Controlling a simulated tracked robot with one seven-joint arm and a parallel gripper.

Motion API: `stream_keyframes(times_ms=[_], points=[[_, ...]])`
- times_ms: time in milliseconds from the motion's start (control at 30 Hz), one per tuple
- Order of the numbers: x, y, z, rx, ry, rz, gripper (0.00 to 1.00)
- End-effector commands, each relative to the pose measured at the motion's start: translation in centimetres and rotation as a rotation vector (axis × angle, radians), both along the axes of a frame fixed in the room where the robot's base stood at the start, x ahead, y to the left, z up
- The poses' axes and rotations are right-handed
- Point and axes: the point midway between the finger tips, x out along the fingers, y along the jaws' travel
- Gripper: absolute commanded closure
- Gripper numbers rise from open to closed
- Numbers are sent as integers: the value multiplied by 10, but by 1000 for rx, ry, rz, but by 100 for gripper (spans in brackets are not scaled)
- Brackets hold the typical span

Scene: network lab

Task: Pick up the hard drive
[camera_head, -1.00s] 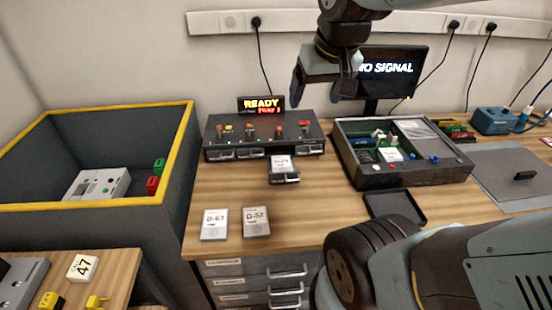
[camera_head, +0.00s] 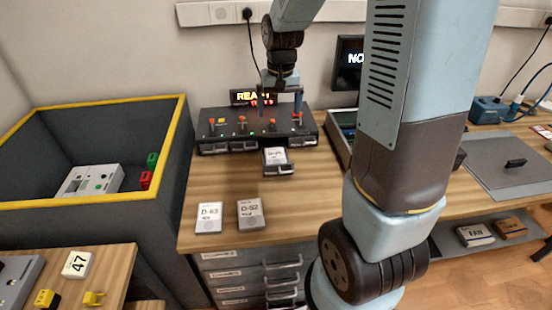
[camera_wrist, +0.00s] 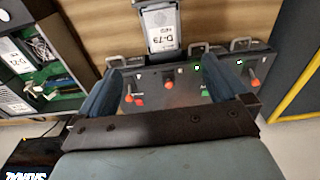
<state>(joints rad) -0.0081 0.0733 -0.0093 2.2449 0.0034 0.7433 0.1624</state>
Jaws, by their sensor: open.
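A hard drive with a white label (camera_head: 275,156) sits in a pulled-out tray at the front of the dark drive dock (camera_head: 226,131). It also shows at the top of the wrist view (camera_wrist: 161,28); its label starts with D-7. Two more labelled drives lie flat on the wooden bench, D-63 (camera_head: 209,217) and D-52 (camera_head: 251,214). My gripper (camera_head: 282,104) is open and empty above the right part of the dock, behind the tray. In the wrist view its fingers (camera_wrist: 160,76) stand apart over the dock's top, with the drive beyond them.
A lit sign (camera_head: 254,97) stands behind the dock. Red-topped switches rise from the dock's top under my gripper. A yellow-rimmed bin (camera_head: 187,128) stands left. The bench before the tray is clear.

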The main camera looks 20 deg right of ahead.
Motion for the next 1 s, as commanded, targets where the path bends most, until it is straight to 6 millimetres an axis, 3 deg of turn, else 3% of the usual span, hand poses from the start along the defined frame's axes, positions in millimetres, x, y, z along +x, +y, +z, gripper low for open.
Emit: stream_keyframes(times_ms=[100,300,467,800,1000], points=[[14,0,-25,0,39,-13,0],[27,-1,-51,0,71,-28,0],[30,-1,-62,0,83,-32,0],[29,0,-117,-1,85,-31,0],[29,0,-139,0,83,-31,0]])
